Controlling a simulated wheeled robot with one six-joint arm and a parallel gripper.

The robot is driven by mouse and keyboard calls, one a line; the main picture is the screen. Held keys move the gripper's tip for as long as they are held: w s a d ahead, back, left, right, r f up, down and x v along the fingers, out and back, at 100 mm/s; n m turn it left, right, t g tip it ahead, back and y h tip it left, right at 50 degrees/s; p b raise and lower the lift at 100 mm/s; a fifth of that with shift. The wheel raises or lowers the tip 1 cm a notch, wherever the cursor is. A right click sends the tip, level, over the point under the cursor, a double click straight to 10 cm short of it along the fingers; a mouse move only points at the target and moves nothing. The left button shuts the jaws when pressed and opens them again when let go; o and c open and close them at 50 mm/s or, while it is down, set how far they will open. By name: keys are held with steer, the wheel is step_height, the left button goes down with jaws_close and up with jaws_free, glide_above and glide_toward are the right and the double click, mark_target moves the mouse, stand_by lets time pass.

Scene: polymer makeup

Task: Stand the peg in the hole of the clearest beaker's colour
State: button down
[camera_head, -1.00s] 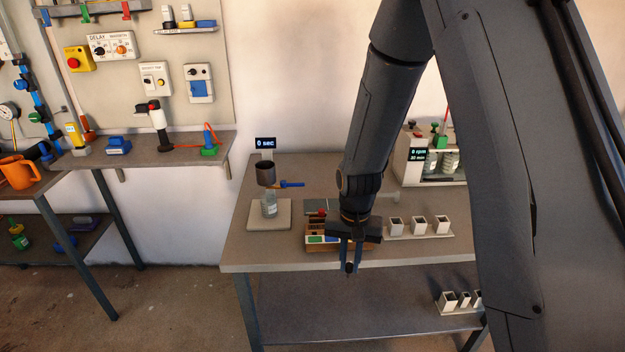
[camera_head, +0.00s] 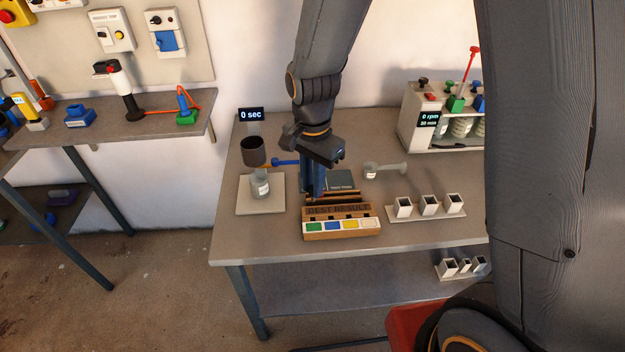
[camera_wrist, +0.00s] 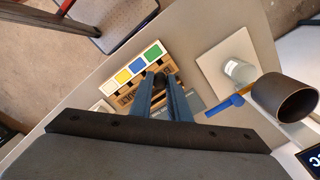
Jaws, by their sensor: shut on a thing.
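A wooden block (camera_head: 341,236) marked "BEST RESULT" lies on the table, with green, blue, yellow and white squares along its front. It also shows in the wrist view (camera_wrist: 131,87). My gripper (camera_wrist: 160,80) points down over the block's left-middle part, behind the coloured squares. It is shut on a small dark piece, probably the peg, mostly hidden by the fingers. In the head view its fingers (camera_head: 315,190) hide part of the block. Beakers with cloudy pale contents (camera_head: 462,127) stand in the "0 rpm" machine at the right, partly hidden by my arm. I cannot tell which is clearest.
A bottle (camera_head: 261,187) stands on a pale plate under a dark cup (camera_head: 253,151) with a blue handle, left of the block. A holder with square white cups (camera_head: 429,206) stands to the right. A flat grey item lies behind the block. The table front is clear.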

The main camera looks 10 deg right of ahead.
mark_target(313, 200)
steer(key=shift+p, duration=0.3)
steer(key=shift+f+b, duration=1.55)
steer(key=shift+f, duration=1.35)
steer(key=shift+p, duration=0.7)
steer(key=shift+f+b, duration=0.95)
steer(key=shift+f, duration=1.05)
steer(key=c, duration=1.6)
jaws_free()
steer(key=shift+r+b, duration=0.7)
steer(key=shift+r, duration=3.25)
